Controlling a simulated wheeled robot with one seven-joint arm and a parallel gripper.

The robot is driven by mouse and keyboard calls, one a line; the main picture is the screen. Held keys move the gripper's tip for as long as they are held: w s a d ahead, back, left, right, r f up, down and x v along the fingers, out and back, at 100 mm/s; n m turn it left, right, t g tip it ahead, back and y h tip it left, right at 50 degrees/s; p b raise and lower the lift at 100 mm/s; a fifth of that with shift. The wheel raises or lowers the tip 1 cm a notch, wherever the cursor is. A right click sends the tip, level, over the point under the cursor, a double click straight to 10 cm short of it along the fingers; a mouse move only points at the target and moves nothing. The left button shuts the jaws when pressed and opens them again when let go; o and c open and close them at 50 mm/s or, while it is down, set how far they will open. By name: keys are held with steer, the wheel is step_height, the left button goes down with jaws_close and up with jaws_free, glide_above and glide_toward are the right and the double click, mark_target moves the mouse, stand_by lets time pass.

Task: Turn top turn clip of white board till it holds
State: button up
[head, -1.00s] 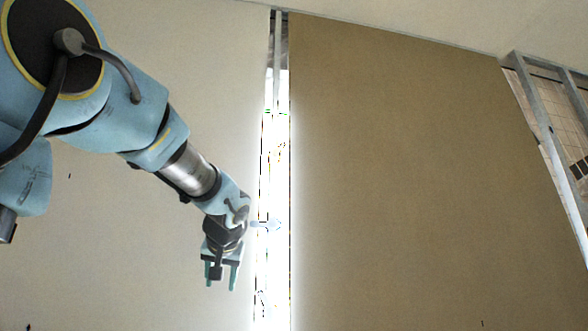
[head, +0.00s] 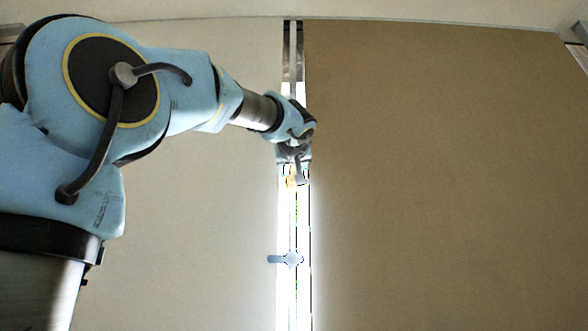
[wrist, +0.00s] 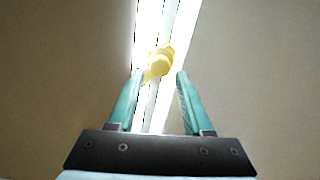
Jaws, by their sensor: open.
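The white board (head: 200,220) is the pale panel on the left of a bright vertical gap. A yellow turn clip (wrist: 159,66) sits in that gap, with a short tail toward the lower left in the wrist view. In the head view the yellow clip (head: 290,181) is mostly hidden by my gripper (head: 294,177). My gripper (wrist: 158,74) is open in the wrist view, its two teal fingers on either side of the line to the clip. The clip shows just beyond the fingertips; I cannot tell whether they touch it.
A blue-grey turn clip (head: 289,259) sits lower in the gap, its arm reaching left over the white board's edge. A brown board (head: 440,180) fills the right side. A metal stud (head: 293,60) shows in the gap's top, below the ceiling (head: 400,12).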

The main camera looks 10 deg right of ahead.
steer(key=shift+w+d+p, duration=0.2)
steer(key=shift+w+p, duration=0.3)
steer(key=shift+w, duration=0.55)
steer(key=shift+w+d+p, duration=0.15)
steer(key=shift+w+p, duration=0.3)
steer(key=shift+w, duration=0.55)
steer(key=shift+c, duration=0.2)
jaws_close()
